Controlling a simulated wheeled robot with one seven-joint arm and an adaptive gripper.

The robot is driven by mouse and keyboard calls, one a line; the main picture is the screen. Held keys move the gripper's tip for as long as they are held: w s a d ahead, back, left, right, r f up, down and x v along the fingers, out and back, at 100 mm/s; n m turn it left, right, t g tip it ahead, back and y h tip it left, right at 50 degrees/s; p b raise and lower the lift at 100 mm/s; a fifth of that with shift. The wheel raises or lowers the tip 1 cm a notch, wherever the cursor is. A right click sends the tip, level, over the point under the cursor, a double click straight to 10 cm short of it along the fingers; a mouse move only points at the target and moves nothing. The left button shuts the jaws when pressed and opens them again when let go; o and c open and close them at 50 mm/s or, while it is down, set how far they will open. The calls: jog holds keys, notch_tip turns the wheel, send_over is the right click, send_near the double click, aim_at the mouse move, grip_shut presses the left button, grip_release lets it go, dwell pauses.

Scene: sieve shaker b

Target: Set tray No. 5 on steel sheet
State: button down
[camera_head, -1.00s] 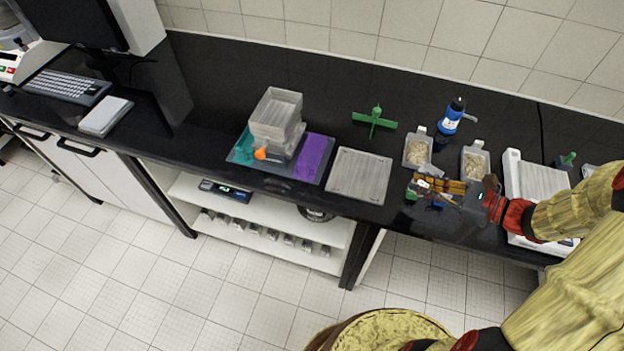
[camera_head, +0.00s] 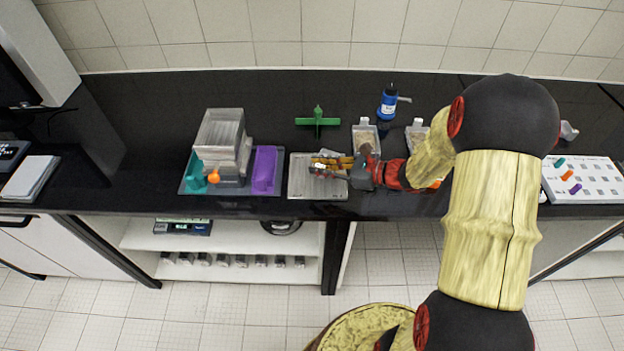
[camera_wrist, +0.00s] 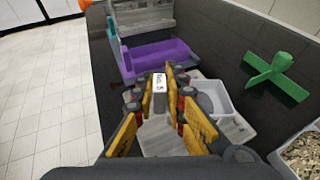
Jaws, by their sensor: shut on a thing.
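My gripper (camera_head: 318,167) is over the steel sheet (camera_head: 303,186), the square pale grey plate on the black counter. In the wrist view its yellow fingers (camera_wrist: 158,98) are shut on a small grey piece with a white label (camera_wrist: 158,82), which I take for the tab of tray No. 5; the print is too small to read. A pale, empty-looking tray body (camera_wrist: 216,100) shows behind the right fingers, low over the sheet. The fingers hide its join with the tab. I cannot tell whether it touches the sheet.
A purple tray (camera_head: 265,171) and a stack of grey sieve boxes (camera_head: 221,135) stand to the left. A green cross-shaped thing (camera_head: 318,122), grain trays (camera_head: 367,138) and a blue bottle (camera_head: 388,101) stand behind and to the right. The counter's front edge is close.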

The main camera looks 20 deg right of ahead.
jog(key=shift+w+a+f, duration=0.35)
jog(key=shift+a+f, duration=0.05)
jog(key=shift+f, duration=0.25)
jog(key=shift+w+a+f, duration=0.35)
jog(key=shift+f, duration=0.25)
jog(key=f+b, duration=0.1)
jog(key=f, duration=0.1)
jog(key=f+b, duration=0.1)
jog(key=shift+w+a+f, duration=0.15)
jog(key=shift+w+f, duration=0.05)
jog(key=shift+f, duration=0.15)
jog(key=shift+r, duration=0.1)
jog(key=c, duration=1.8)
grip_release()
